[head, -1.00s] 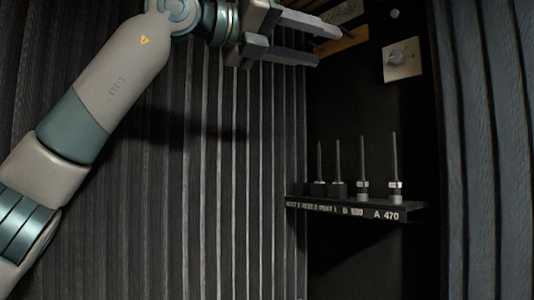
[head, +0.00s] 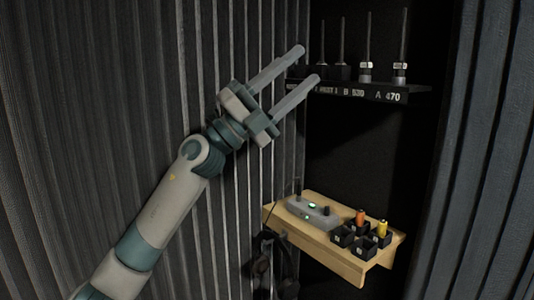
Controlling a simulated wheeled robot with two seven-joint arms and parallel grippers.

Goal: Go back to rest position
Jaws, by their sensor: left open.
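My left gripper (head: 289,77) is in the upper middle of the head view, at the end of my left arm, which comes in from the lower left. Its two long grey fingers are spread apart and point up and to the right. Nothing is between them. The fingertips lie in front of the left end of the black shelf in the picture; I cannot tell the distance between them. My right gripper is not in view.
A black shelf (head: 415,97) labelled "B 520" and "A 470" carries several upright antennas. Headphones (head: 287,287) hang beneath. Dark ribbed curtains flank the recess.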

